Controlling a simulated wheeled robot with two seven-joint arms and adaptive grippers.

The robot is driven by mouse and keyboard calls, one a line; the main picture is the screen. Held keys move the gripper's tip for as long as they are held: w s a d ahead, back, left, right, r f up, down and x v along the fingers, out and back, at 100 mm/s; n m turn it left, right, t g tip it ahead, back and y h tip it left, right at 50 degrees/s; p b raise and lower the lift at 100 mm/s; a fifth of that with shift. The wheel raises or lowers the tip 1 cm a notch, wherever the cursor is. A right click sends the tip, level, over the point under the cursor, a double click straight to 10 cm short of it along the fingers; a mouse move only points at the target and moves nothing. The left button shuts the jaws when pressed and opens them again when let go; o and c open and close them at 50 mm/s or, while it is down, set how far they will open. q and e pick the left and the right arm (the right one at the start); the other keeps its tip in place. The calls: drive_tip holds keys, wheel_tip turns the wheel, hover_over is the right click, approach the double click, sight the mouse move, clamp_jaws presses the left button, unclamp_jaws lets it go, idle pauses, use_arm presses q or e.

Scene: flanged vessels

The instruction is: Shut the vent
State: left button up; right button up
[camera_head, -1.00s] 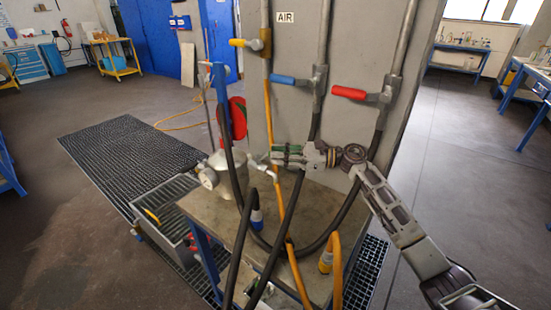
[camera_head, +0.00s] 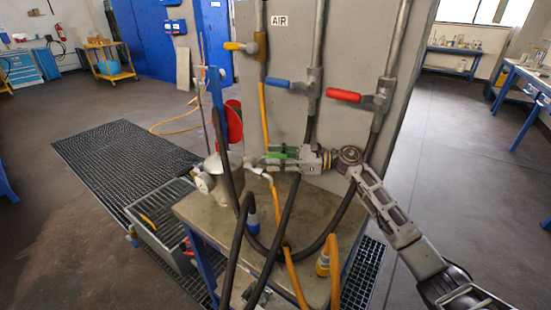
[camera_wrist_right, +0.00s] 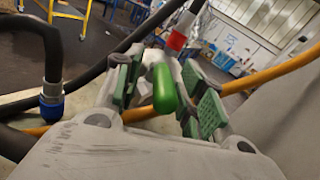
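A small metal vessel (camera_head: 213,172) stands at the left end of the bench, with a thin metal outlet pipe and fitting (camera_head: 262,173) on its right. My right gripper (camera_head: 272,156) reaches in from the right at this fitting, in front of the grey panel. In the right wrist view, a bright green lever handle (camera_wrist_right: 164,90) lies between the green-padded fingers of the right gripper (camera_wrist_right: 168,92). The fingers stand apart around the handle, with a gap showing on the left side; contact on the right side is unclear. I take this handle for the vent's. My left gripper is not in view.
The grey panel (camera_head: 290,120) carries yellow (camera_head: 240,46), blue (camera_head: 292,84) and red (camera_head: 344,95) valve handles. Black and yellow hoses (camera_head: 333,262) loop over the bench (camera_head: 200,213) close to my gripper. A red disc (camera_head: 234,122) stands behind the vessel. Open floor lies right.

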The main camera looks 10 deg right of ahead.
sight(276, 155)
drive_tip(key=shift+r, duration=5)
